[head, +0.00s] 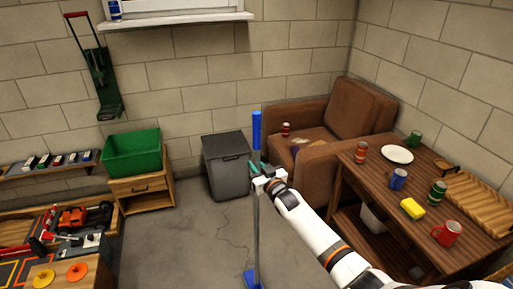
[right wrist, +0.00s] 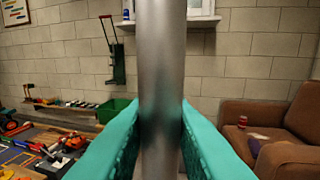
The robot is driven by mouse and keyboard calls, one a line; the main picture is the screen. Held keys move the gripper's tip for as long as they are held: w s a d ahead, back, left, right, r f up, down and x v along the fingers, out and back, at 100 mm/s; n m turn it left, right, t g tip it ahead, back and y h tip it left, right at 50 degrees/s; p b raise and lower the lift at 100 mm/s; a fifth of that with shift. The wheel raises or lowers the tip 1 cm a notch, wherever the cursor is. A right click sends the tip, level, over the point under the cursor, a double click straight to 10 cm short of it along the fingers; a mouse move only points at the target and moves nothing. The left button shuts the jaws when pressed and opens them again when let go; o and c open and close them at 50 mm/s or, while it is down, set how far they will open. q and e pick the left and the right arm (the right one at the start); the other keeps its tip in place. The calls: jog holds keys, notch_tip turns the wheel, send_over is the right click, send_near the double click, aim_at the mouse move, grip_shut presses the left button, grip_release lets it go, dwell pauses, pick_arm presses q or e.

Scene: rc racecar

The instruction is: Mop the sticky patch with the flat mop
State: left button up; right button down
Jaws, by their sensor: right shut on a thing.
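The flat mop stands upright in the head view, with a blue grip at the top of its grey pole (head: 257,215) and a blue head (head: 252,279) near the bottom edge. My right gripper (head: 262,180) is shut on the pole below the blue grip. In the right wrist view the metal pole (right wrist: 161,80) runs between the teal fingers of the right gripper (right wrist: 160,140). A faint dark curved line (head: 233,245) shows on the floor left of the mop; I cannot tell if it is the sticky patch. My left gripper is not in view.
A grey bin (head: 227,168) stands at the wall behind the mop. A brown armchair (head: 318,165) and a wooden table (head: 385,200) with mugs and a yellow sponge stand at right. A green crate (head: 132,155) sits on a small cabinet at left. The middle floor is clear.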

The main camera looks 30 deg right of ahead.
aim_at(258, 156)
notch_tip(258, 156, up, 2)
jog(key=shift+r+p, duration=0.15)
jog(key=shift+p, duration=0.4)
jog(key=shift+d+r+p, duration=0.1)
jog(key=shift+r+p, duration=0.45)
jog(key=shift+r, duration=0.15)
jog(key=shift+r+p, duration=0.4)
jog(key=shift+r, duration=0.25)
jog(key=shift+f, duration=0.1)
